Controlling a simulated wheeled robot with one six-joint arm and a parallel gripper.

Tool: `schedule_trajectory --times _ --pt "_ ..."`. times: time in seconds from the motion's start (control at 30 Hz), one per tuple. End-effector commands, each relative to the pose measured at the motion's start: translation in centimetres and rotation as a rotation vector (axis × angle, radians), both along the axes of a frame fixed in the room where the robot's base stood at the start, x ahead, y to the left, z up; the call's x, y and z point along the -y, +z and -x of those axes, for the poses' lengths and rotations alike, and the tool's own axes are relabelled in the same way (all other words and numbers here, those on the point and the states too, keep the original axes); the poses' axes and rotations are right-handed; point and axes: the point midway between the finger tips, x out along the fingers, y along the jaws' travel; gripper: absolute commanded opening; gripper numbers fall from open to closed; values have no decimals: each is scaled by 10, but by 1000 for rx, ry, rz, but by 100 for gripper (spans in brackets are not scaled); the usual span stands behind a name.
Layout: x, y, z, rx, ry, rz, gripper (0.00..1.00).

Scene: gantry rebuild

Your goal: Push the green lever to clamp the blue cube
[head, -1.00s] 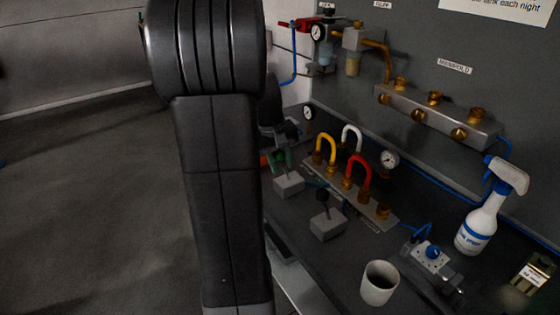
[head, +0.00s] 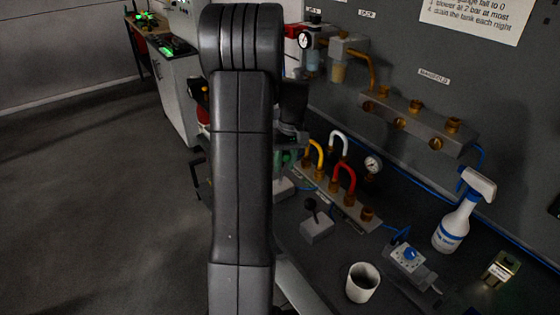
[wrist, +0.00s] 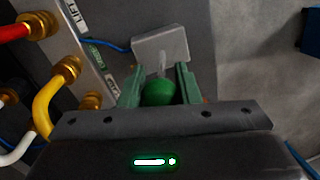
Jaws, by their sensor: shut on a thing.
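The green lever (wrist: 160,93) shows in the wrist view as a round green knob on a pale stem rising from a grey box (wrist: 161,45). My gripper (wrist: 159,86) has its two green fingers on either side of the knob, shut on it. In the head view my arm hides most of the gripper and the lever; only a bit of the grey box (head: 284,188) shows beside the arm. I cannot make out the blue cube or its clamp in either view.
A second lever with a black knob (head: 311,204) stands nearby on the bench. Yellow, white and red hoses (head: 345,177) rise from brass fittings behind it. A white cup (head: 362,283), a blue-dial box (head: 407,257) and a spray bottle (head: 455,224) stand to the right.

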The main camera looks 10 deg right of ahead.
Motion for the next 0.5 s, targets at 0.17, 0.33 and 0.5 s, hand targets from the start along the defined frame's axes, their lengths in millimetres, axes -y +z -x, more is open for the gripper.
schedule_trajectory --times 0.17,0.33,0.5 --pt "7 -3 -2 0 -2 2 0" --pt "9 -4 -3 -1 -2 1 0" --pt "10 -5 -3 -1 -2 1 0"
